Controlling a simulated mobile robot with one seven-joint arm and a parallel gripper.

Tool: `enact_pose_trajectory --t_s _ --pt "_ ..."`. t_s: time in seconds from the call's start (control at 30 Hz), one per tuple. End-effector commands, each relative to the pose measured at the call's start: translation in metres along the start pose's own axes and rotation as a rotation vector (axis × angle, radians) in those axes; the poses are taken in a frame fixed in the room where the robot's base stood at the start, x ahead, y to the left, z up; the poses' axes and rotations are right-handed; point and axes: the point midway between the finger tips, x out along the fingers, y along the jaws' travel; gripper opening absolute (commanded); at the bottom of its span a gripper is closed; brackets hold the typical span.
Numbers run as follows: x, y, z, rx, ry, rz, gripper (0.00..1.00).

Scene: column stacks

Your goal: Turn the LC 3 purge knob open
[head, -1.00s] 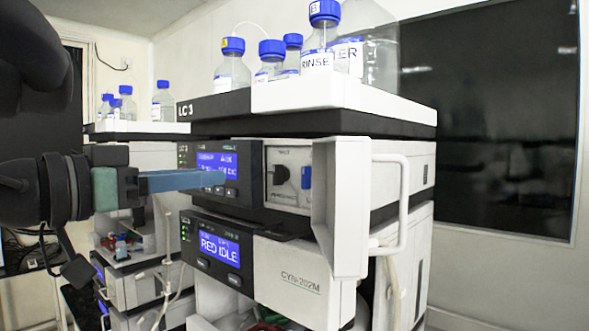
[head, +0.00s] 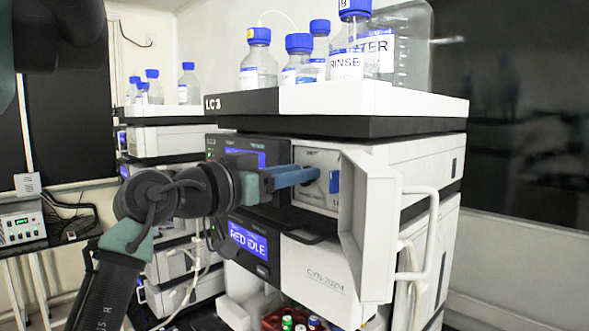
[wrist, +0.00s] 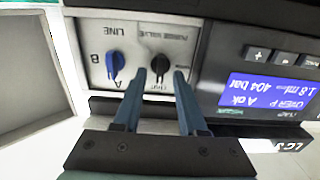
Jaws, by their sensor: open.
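The LC 3 purge knob (wrist: 160,65) is a black knob on a pale panel, under the inverted words PURGE VALVE in the wrist view. In that view it shows between the tips of my two blue fingers. My gripper (wrist: 159,76) is open, with a finger on each side of the knob; I cannot tell whether either touches it.
A blue LINE A/B knob (wrist: 115,66) sits close beside the purge knob; it also shows in the head view (head: 334,181). An open white door (head: 370,235) stands out right of the panel. Bottles (head: 259,65) stand on top. A lit display (wrist: 262,92) adjoins the panel.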

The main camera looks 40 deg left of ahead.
Motion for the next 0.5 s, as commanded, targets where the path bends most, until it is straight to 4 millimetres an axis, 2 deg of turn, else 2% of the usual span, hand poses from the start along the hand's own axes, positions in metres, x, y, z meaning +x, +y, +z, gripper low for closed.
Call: enact_pose_trajectory --t_s 0.1,0.3,0.33,0.5 --pt "-0.0001 0.0001 0.0002 0.000 0.000 0.000 0.39" --pt "-0.0003 0.0002 0.0001 0.000 0.000 0.000 0.03" --pt "-0.0003 0.0002 0.0001 0.000 0.000 0.001 0.00" --pt "-0.0003 0.0002 0.0001 0.000 0.000 0.001 0.00"
